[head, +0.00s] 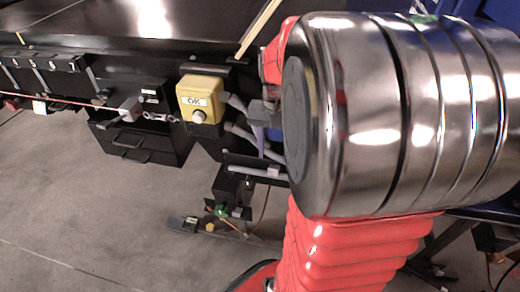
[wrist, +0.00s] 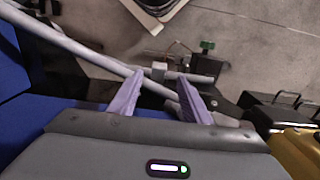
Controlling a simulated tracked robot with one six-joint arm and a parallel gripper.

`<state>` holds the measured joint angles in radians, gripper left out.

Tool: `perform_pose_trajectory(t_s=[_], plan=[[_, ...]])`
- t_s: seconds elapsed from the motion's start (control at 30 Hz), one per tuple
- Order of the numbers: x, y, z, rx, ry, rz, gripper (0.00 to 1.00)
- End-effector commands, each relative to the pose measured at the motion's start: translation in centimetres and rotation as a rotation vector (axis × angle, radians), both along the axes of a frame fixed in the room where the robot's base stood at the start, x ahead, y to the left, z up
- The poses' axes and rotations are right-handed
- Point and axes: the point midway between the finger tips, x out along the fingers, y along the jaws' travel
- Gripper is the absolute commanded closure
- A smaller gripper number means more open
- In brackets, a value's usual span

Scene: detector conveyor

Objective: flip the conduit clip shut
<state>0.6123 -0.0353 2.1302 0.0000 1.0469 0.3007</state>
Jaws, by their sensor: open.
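My gripper (wrist: 160,80) shows in the wrist view with two purple fingers spread apart and nothing held between them. A grey conduit (wrist: 80,50) runs diagonally from the upper left and passes under the fingers. A small grey block with a short rod (wrist: 158,70), which may be the conduit clip, shows between and just beyond the fingertips. I cannot tell whether the clip is shut or whether a finger touches it. In the head view, a purple finger (head: 261,139) shows beside the grey conduits (head: 240,132); my arm hides most of the gripper.
Black drawers (head: 135,143) hang farther left under the dark bench top (head: 120,25). A green-knobbed fitting (head: 222,210) is low down.

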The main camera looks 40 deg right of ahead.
Motion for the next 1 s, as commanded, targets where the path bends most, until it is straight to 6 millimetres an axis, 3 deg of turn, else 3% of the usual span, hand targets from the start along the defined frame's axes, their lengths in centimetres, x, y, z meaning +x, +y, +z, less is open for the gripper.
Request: perform_pose_trajectory(t_s=[0.2, 0.4, 0.77, 1.0], plan=[[-0.1, 0.0, -3.5, 0.002, 0.003, 0.000, 0.56], [0.0, 0.0, -5.5, 0.001, 0.001, 0.000, 0.56], [0.0, 0.0, -6.0, 0.000, 0.000, 0.000, 0.56], [0.0, 0.0, -6.0, 0.000, 0.000, 0.000, 0.72]])
